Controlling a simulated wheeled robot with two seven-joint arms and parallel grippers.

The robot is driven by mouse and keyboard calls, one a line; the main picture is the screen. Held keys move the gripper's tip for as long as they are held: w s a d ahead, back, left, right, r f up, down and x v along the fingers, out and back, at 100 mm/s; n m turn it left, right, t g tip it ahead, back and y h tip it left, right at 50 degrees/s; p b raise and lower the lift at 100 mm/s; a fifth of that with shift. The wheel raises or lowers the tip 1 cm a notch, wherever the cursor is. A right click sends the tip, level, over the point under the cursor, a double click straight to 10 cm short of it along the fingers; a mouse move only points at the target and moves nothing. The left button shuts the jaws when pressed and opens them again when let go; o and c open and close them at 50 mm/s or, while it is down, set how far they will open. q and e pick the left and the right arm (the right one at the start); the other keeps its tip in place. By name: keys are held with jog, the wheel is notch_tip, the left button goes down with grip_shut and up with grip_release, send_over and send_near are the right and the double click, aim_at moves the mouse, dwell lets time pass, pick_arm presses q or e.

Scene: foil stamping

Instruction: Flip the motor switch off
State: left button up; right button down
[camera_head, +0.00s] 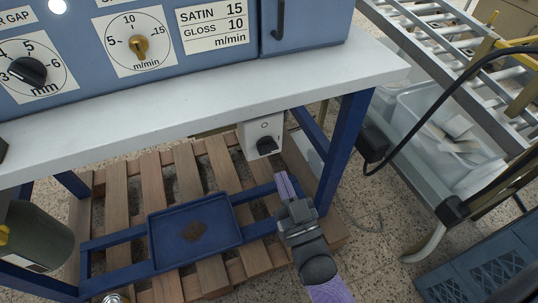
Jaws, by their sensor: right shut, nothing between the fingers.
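The motor switch is a pale box (260,133) under the front edge of the white bench, near the right blue leg. It carries a black rotary knob (266,146), with a round mark above it and a small mark to its right. The knob's exact setting is too small to tell. My right gripper (282,179) is just below the switch, its purple fingers pointing up toward it. The fingers are closed and empty, and a gap shows between them and the knob. My left gripper is not in view.
The white bench top (200,98) overhangs the switch, and a blue leg (345,140) stands right of it. A blue tray (195,230) sits on the lower frame over a wooden pallet. A black cable and plastic bin (418,165) are at right.

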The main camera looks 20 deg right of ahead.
aim_at(267, 147)
jog(key=b+x, duration=0.2)
jog(key=x, duration=0.6)
jog(key=shift+w, duration=0.35)
jog(key=f+b, duration=0.2)
jog(key=f, duration=0.1)
jog(key=shift+w+f+b, duration=0.3)
jog(key=shift+w, duration=0.1)
jog(key=shift+r, duration=0.1)
jog(key=shift+n, duration=0.5)
jog(key=shift+a+y, duration=0.1)
jog(key=shift+y, duration=0.3)
jog(key=shift+n, duration=0.6)
